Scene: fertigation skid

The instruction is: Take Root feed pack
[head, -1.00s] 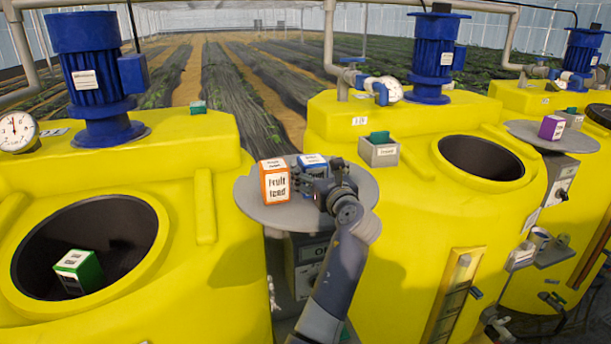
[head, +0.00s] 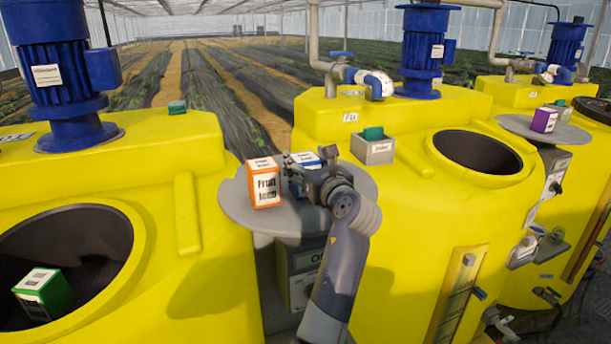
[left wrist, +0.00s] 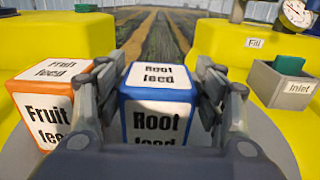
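The Root feed pack (head: 305,172) is a blue-edged box with white faces, standing on a round grey shelf (head: 240,218). In the left wrist view the Root feed pack (left wrist: 158,108) is centred and upright, its label facing me. My left gripper (head: 308,172) reaches in from the front right. In the left wrist view its fingers (left wrist: 158,88) stand either side of the pack, with narrow gaps seeming to remain near the tips. The orange Fruit feed pack (head: 264,184) stands close on the left, beside the left finger. My right gripper is out of view.
A green-edged pack (head: 44,293) sits in the open mouth of the left yellow tank (head: 130,185). A purple pack (head: 544,120) stands on a farther shelf. A grey Inlet box (head: 373,150) is right of the gripper, on the middle tank (head: 400,225).

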